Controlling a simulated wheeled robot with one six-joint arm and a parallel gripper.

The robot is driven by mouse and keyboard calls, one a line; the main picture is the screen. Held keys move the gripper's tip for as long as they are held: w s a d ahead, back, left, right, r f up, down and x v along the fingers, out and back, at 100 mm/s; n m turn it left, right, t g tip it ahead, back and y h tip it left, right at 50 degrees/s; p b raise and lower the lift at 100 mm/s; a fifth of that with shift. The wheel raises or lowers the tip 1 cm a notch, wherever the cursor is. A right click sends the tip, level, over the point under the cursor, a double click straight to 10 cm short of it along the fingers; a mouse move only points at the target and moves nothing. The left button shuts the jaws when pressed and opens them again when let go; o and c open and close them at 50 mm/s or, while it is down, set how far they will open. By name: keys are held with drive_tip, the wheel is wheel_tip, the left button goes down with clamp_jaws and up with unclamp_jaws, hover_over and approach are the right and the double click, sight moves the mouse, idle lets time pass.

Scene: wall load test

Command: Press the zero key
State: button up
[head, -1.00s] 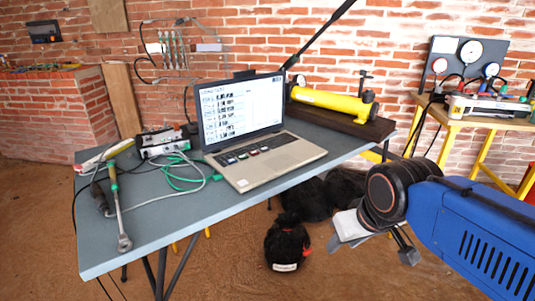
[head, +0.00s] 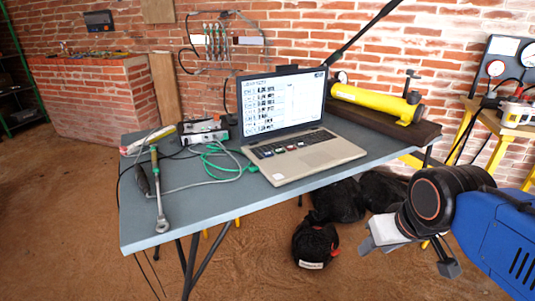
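An open laptop (head: 315,154) stands on the grey table (head: 190,218), its screen (head: 284,103) lit with rows of text and figures. Several larger coloured keys or labels (head: 286,147) lie on its dark keyboard. Their markings are too small to read, so I cannot tell which is the zero key. My gripper (head: 413,252) hangs at the lower right, beyond the table's right front edge and apart from the laptop. Its two fingers are spread with nothing seen between them.
A ratchet wrench (head: 158,191), cables (head: 222,165) and a small instrument (head: 203,132) lie left of the laptop. A yellow pump (head: 375,101) lies behind it at right. Dark bags (head: 338,200) sit on the floor below. A wall-mounted display (head: 98,20) hangs at upper left.

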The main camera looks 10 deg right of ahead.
clamp_jaws()
idle(1.5)
